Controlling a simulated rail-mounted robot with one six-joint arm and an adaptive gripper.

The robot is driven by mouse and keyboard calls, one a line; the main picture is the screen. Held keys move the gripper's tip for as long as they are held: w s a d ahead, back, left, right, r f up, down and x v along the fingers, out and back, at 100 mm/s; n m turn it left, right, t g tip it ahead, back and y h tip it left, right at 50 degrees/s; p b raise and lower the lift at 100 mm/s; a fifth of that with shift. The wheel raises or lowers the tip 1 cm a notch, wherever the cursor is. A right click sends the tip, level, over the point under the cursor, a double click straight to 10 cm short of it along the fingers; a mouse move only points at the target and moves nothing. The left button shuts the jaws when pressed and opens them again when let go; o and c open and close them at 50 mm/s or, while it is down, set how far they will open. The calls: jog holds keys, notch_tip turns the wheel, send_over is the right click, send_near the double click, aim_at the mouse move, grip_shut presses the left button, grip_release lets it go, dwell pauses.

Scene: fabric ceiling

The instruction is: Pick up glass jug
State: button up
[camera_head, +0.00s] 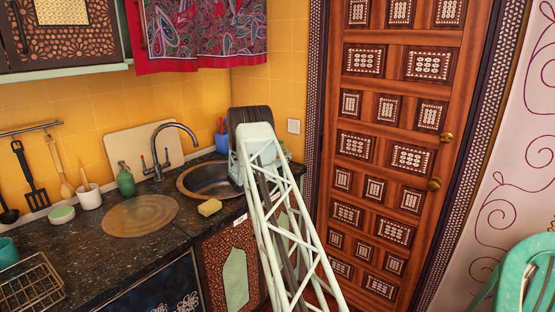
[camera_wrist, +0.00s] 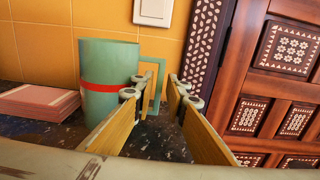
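The glass jug (camera_wrist: 108,105) is a pale green, cylindrical vessel with a red band. It stands upright on the dark counter, left of centre in the wrist view, near the tiled wall. Its squared handle (camera_wrist: 160,66) sticks out to the right. My gripper (camera_wrist: 159,88) is open, with two yellow-sided fingers. The fingertips lie on either side of the lower part of the handle in the picture; I cannot tell whether they touch it. The left finger overlaps the jug's right side. In the head view my arm hides the gripper and most or all of the jug.
Pink-topped stacked items (camera_wrist: 38,102) lie left of the jug. A wall switch (camera_wrist: 153,12) is above it. The head view shows a round sink (camera_head: 205,181), tap (camera_head: 174,145), yellow sponge (camera_head: 210,208) and green bottle (camera_head: 125,181) on the counter. A wooden door (camera_head: 390,150) stands right.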

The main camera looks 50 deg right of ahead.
jog(key=shift+d, duration=0.25)
dwell(0.4)
grip_shut()
jog(key=shift+r, duration=0.2)
